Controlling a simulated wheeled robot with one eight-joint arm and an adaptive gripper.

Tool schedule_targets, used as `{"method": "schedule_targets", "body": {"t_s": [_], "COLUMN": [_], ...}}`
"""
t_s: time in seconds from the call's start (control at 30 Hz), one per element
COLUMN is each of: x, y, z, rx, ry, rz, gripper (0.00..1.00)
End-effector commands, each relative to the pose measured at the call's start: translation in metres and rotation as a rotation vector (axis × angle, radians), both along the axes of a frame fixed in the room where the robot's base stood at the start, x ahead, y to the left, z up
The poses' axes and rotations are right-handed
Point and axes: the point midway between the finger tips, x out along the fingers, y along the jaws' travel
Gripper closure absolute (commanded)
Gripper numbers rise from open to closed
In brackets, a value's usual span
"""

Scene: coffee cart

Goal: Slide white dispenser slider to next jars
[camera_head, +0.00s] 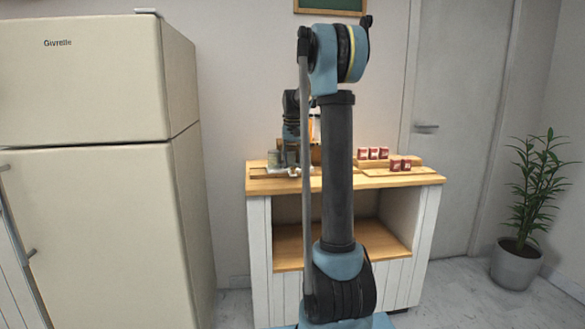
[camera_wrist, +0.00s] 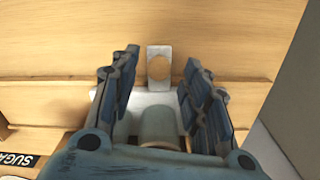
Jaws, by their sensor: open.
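In the wrist view, a white slider tab (camera_wrist: 152,51) with a round hole lies on the wooden surface between the tips of my gripper (camera_wrist: 161,58). The gripper is open, with one finger on each side of the tab. Contact cannot be told. Below the tab, a wider white plate (camera_wrist: 143,98) and a pale cylinder (camera_wrist: 158,124) sit between the fingers, partly hidden by the gripper body. In the head view, my gripper (camera_head: 292,157) is over the left end of the cart, near a small jar (camera_head: 273,160). My arm hides part of this area.
The wooden cart top (camera_head: 420,177) carries several red boxes (camera_head: 373,153) on its right side. A SUGAR label (camera_wrist: 16,162) shows at the wrist view's lower left. A refrigerator (camera_head: 100,110) stands left of the cart, and a potted plant (camera_head: 517,262) stands right.

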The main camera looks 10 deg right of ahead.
Motion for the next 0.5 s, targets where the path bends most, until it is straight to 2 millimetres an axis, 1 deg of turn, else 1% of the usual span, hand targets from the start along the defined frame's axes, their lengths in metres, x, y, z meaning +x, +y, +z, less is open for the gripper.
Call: {"method": "schedule_targets", "body": {"t_s": [0.03, 0.2, 0.5], "x": [0.0, 0.0, 0.0], "y": [0.0, 0.0, 0.0], "z": [-0.005, -0.015, -0.017], "rx": [0.0, 0.0, 0.0], "ry": [0.0, 0.0, 0.0], "rz": [0.0, 0.0, 0.0], "gripper": [0.57, 0.57, 0.57]}}
